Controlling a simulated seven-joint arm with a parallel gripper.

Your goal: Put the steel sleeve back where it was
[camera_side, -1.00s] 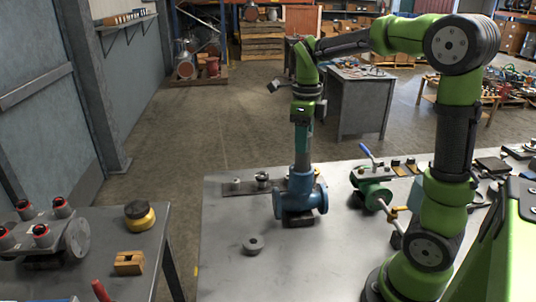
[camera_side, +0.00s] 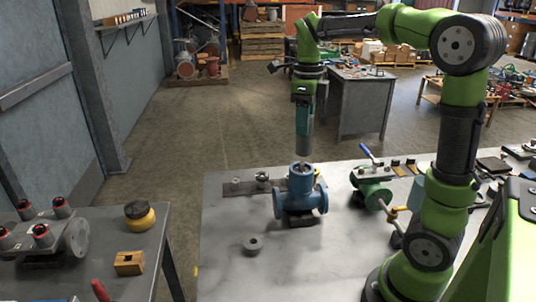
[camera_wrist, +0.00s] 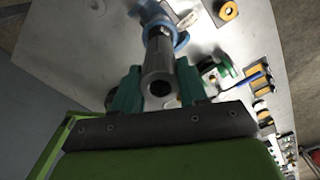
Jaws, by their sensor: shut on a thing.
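The steel sleeve (camera_side: 303,145) is a grey hollow cylinder. It hangs upright between the teal fingers of my gripper (camera_side: 303,112), which is shut on it. Its lower end is just over the top of the blue valve body (camera_side: 283,203), which stands on the steel table; I cannot tell whether a little of the sleeve is still inside the opening. In the wrist view the sleeve (camera_wrist: 160,62) shows end-on between the fingers of my gripper (camera_wrist: 158,86), with the blue body (camera_wrist: 154,24) beyond it, partly hidden.
A grey ring (camera_side: 253,245) lies on the table in front of the blue body. A flat plate (camera_side: 243,188) with small fittings lies behind it to the left. A green valve with a blue lever (camera_side: 372,190) stands to the right. The table's front left is mostly clear.

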